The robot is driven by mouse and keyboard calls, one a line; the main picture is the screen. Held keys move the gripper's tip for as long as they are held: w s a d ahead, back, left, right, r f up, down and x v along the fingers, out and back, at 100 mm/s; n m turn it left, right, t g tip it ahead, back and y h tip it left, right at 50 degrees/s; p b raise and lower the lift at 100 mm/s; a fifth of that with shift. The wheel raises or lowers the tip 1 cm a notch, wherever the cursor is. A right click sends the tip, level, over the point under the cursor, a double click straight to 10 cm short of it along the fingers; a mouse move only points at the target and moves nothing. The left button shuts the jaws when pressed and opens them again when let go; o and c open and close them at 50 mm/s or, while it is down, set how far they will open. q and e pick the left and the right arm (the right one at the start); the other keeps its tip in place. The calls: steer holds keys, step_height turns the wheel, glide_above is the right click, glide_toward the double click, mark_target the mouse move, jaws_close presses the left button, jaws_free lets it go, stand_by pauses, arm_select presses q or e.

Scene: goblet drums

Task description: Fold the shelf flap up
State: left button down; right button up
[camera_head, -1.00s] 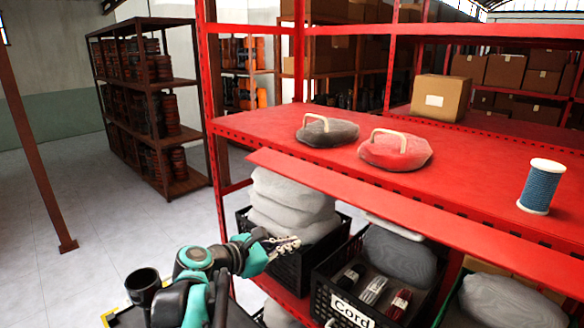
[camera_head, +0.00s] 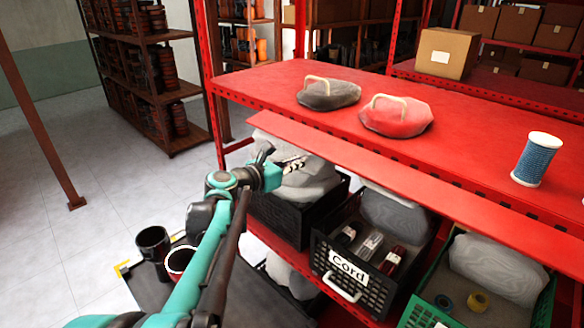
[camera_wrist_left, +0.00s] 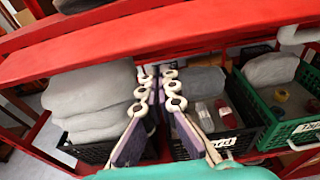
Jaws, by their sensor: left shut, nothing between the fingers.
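The shelf flap (camera_head: 400,180) is a long red board along the front edge of the red shelf top (camera_head: 290,78). It hangs folded out and down, below the level of the top. In the left wrist view the flap (camera_wrist_left: 90,46) crosses the upper part as a red band. My left gripper (camera_head: 300,162) is shut and empty, just below the flap near its left end, in front of the grey sacks. In the left wrist view its fingertips (camera_wrist_left: 158,72) point towards the flap's lower edge; I cannot tell whether they touch. My right gripper is out of view.
Below the flap stand a black crate of grey sacks (camera_wrist_left: 92,90), a black crate labelled Cord (camera_head: 347,268) and a green crate (camera_head: 540,308). A grey bag (camera_head: 328,95), a red bag (camera_head: 395,118) and a blue spool (camera_head: 537,160) sit on top.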

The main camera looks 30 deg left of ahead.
arm_select(q)
steer(key=shift+s+r, duration=0.2)
steer(key=shift+r, duration=0.3)
steer(key=shift+s+r, duration=0.15)
steer(key=shift+r, duration=0.3)
steer(key=shift+w+f, duration=0.1)
steer(key=shift+w, duration=0.05)
steer(key=shift+p, duration=0.3)
